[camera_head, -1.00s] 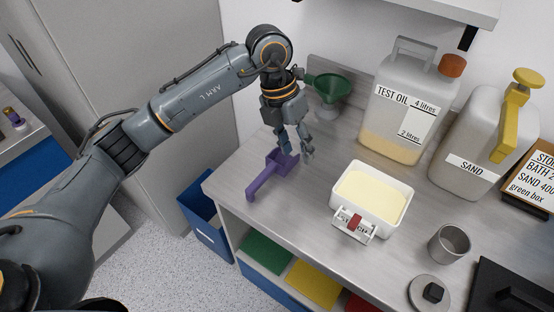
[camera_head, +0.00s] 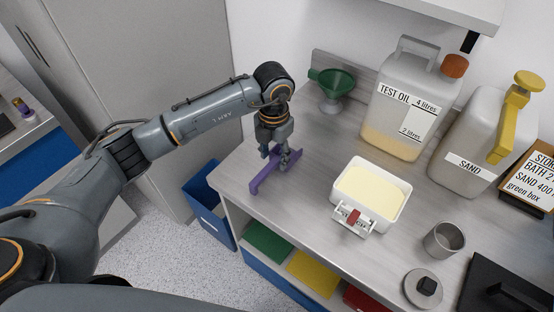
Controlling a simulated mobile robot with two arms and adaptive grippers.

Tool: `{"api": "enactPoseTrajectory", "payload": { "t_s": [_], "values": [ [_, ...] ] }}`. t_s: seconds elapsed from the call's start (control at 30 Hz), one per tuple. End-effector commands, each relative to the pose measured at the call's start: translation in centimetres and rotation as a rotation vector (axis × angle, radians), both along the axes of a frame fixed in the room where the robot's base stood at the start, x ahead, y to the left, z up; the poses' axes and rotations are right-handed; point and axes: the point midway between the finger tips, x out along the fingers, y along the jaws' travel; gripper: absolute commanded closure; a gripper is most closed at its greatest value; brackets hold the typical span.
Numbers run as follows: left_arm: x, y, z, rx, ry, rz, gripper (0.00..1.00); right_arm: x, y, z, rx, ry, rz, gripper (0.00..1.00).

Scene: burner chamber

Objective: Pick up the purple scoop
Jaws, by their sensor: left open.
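The purple scoop (camera_head: 264,182) lies on the grey worktop near its left front edge, its handle pointing to the lower left. My left gripper (camera_head: 275,163) is directly over the scoop, pointing down, with its fingers apart. The fingers hide part of the scoop's bowl. I cannot tell whether a finger touches it. My right gripper is not in view.
A green funnel (camera_head: 333,82) stands behind the gripper. A white tub (camera_head: 339,190) of pale material is to the right. A test oil jug (camera_head: 402,108), a sand jug (camera_head: 472,140) and a metal cup (camera_head: 444,240) stand farther right. A blue bin (camera_head: 208,205) is below left.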

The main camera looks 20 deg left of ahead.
Motion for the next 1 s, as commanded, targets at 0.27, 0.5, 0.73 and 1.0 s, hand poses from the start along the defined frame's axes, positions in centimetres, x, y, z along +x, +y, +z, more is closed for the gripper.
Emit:
{"api": "enactPoseTrajectory", "payload": {
  "t_s": [0.27, 0.5, 0.73, 1.0],
  "values": [
    [-0.1, 0.0, -3.1, -0.002, 0.002, 0.001, 0.55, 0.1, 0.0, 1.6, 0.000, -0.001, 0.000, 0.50],
    [0.0, 0.0, -3.3, -0.001, 0.000, 0.000, 0.59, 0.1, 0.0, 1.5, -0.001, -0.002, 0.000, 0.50],
    [0.0, 0.0, -3.2, -0.001, 0.000, 0.000, 1.00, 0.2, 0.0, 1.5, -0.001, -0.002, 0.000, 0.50],
    [0.0, 0.0, -3.2, -0.001, -0.001, 0.000, 1.00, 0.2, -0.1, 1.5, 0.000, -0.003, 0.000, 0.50]
  ]
}}
